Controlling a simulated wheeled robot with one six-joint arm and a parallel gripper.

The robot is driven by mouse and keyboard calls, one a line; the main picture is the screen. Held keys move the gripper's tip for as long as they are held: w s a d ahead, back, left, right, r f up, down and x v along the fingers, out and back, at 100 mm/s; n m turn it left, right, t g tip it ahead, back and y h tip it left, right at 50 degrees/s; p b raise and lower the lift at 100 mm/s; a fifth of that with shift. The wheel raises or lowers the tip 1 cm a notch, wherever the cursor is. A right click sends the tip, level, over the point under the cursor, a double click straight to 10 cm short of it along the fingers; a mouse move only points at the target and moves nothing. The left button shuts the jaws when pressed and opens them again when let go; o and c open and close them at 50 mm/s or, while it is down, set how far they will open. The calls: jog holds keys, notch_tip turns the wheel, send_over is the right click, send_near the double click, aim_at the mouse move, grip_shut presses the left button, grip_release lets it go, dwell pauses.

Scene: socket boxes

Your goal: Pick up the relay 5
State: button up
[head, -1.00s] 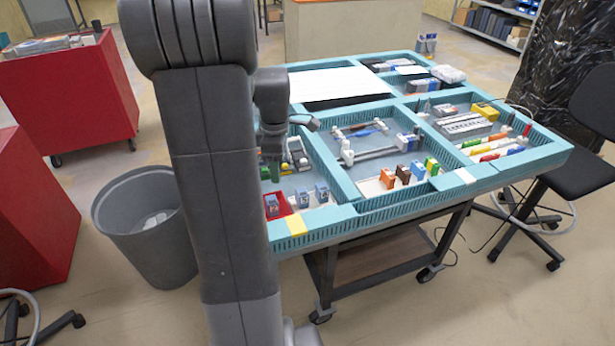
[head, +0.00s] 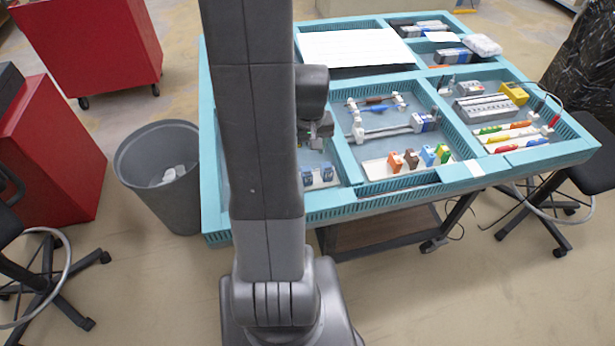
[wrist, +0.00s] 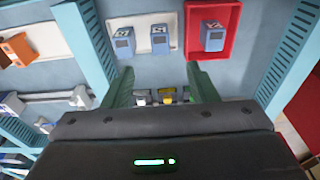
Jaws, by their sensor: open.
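The wrist view shows several small blue relays in a row. The middle one (wrist: 159,38), whose mark looks like a 5, sits on a white strip. Another relay (wrist: 124,42) is left of it on the strip, and a third (wrist: 212,36) sits in a red tray (wrist: 228,14). My gripper (wrist: 161,76) is open and empty, its green fingers spread below the relay row in the picture. The head view shows two blue relays (head: 307,176) (head: 327,173) at the table's front; my arm hides the red tray there.
A teal divider (wrist: 88,45) runs left of the relays, and the tray's teal edge (wrist: 292,50) is at right. Small yellow and white parts (wrist: 168,96) lie between my fingers. Coloured blocks (head: 412,158) occupy the neighbouring compartment. A grey bin (head: 160,190) stands left of the table.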

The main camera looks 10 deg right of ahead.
aim_at(307, 171)
jog(key=f+b, duration=0.2)
jog(key=f, duration=0.1)
jog(key=w+f+b, duration=0.1)
jog(key=f+b, duration=0.1)
jog(key=f, duration=0.2)
jog(key=f+b, duration=0.3)
jog(key=f, duration=0.1)
jog(key=shift+w+f, duration=0.15)
jog(key=shift+f, duration=0.1)
jog(key=shift+r, duration=0.1)
grip_shut()
jog(key=shift+r, duration=0.1)
